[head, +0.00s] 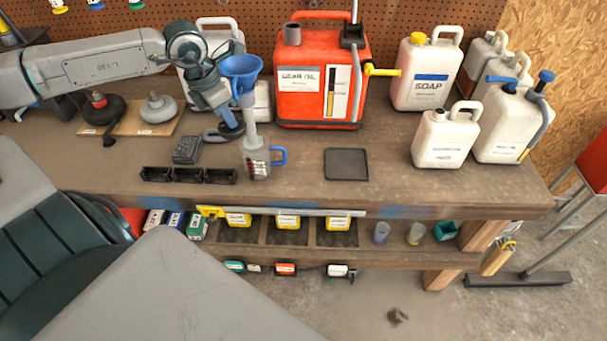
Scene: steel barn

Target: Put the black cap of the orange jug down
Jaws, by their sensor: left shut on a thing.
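The orange jug (319,105), labelled GEAR OIL, stands at the back of the bench; its grey neck (292,34) shows no black cap on it. My left gripper (228,117) reaches in from the left, pointing down, just left of the jug. It is shut on a small dark round thing (232,131), which looks like the black cap. The cap is low over the bench, and I cannot tell whether it touches the wood. The funnel and its stem partly hide the gripper's right side. My right gripper is not in view.
A blue funnel (242,72) rises above a clear measuring jug (257,162) beside the gripper. A black square mat (346,164) lies empty. Black bins (187,175) line the front left. White jugs, including SOAP (424,78), stand right. Bare wood surrounds the mat.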

